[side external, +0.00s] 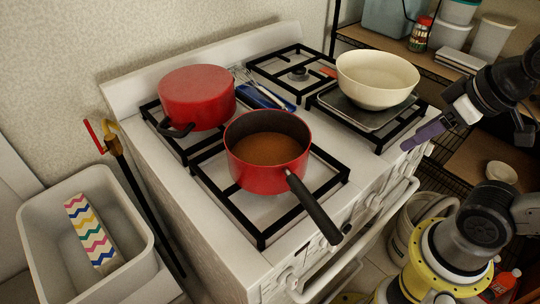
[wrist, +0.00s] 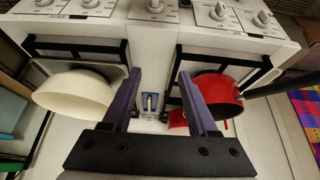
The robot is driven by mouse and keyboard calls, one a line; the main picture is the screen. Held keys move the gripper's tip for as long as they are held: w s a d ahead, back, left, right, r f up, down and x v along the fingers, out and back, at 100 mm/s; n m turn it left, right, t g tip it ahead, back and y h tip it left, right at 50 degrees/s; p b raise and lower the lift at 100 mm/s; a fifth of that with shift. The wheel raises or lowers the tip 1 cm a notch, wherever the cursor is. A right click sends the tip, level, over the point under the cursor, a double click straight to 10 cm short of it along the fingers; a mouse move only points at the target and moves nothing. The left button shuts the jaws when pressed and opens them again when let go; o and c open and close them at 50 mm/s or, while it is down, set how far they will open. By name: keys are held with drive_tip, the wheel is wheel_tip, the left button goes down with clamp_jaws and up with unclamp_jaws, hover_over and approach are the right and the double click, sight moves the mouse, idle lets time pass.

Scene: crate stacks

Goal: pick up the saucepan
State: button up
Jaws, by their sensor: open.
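A red saucepan (side external: 240,168) with a brown interior and a black handle (side external: 313,208) stands upright on the near burner grate, its handle pointing over the stove's front edge. In the wrist view it shows at right (wrist: 226,104), partly hidden by a finger. A second red pot (side external: 197,97) with a black handle sits behind it, apparently upside down. My gripper (side external: 410,145) is open and empty, right of the saucepan and near the front of the white bowl. In the wrist view its purple fingers (wrist: 160,72) are apart with nothing between them.
Utensils and a blue item (side external: 262,97) lie between burners. A grey bin (side external: 30,225) holds a zigzag-patterned box (side external: 88,232). A shelf (side external: 430,62) with containers stands behind right.

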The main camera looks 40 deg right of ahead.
drive_tip(key=shift+o, duration=0.2)
idle(0.3)
drive_tip(key=s+a+f+n+g+y, duration=0.2)
drive_tip(key=s+a+f+g+y, duration=0.1)
drive_tip(key=s+a+g, duration=0.15)
drive_tip(key=m+t+y, duration=0.3)
drive_tip(key=m+y, duration=0.4)
drive_tip(key=y, duration=0.5)
approach(316, 214)
drive_tip(key=shift+w+f+x, duration=0.1)
drive_tip(key=shift+f+x, duration=0.1)
drive_tip(key=shift+x, duration=1.4)
drive_tip(key=shift+w+f+x, duration=0.1)
drive_tip(key=shift+f+x, duration=0.1)
drive_tip(key=shift+x, duration=1.45)
drive_tip(key=shift+w+f+x, duration=0.1)
drive_tip(key=shift+f+x, duration=0.1)
drive_tip(key=shift+x, duration=1.4)
